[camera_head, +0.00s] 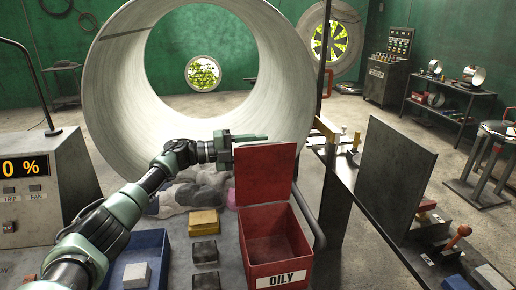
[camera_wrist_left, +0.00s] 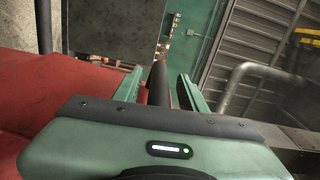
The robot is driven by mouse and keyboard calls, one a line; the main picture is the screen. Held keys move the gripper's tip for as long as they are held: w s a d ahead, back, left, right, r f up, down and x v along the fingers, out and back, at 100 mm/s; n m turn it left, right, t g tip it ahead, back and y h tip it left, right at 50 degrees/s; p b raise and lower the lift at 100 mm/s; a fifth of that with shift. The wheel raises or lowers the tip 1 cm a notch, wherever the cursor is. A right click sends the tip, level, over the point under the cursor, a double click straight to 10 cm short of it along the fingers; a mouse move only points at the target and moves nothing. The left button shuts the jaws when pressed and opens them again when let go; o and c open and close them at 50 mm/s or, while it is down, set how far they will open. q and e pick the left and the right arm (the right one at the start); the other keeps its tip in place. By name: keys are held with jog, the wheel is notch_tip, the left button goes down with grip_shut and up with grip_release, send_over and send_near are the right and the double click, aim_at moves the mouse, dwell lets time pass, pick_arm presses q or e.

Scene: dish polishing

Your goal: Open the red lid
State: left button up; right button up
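The red lid (camera_head: 265,172) stands raised, nearly upright, at the back edge of the red bin (camera_head: 279,273) labelled OILY. The bin's opening is uncovered and its inside looks empty. My left gripper (camera_head: 256,138) is just above the lid's top edge, with its fingers pointing right. In the left wrist view, the fingers (camera_wrist_left: 158,88) are apart, with a dark rod (camera_wrist_left: 159,82) showing between them; I cannot tell whether it touches them. A red surface (camera_wrist_left: 50,110) fills the left of that view, close to the gripper. My right gripper is not in view.
A large metal ring (camera_head: 110,85) stands behind the bench. Left of the bin are a yellow block (camera_head: 203,222), dark blocks (camera_head: 204,252), a blue tray (camera_head: 160,243) and crumpled cloths (camera_head: 190,195). An upright dark plate (camera_head: 394,180) stands on the right.

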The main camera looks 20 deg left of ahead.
pick_arm(q)
jog(key=shift+s+a+f, duration=0.15)
jog(key=shift+s+a, duration=0.05)
jog(key=shift+a, duration=0.1)
jog(key=b+v, duration=0.3)
jog(key=v, duration=0.4)
jog(key=shift+s, duration=0.1)
dwell(0.3)
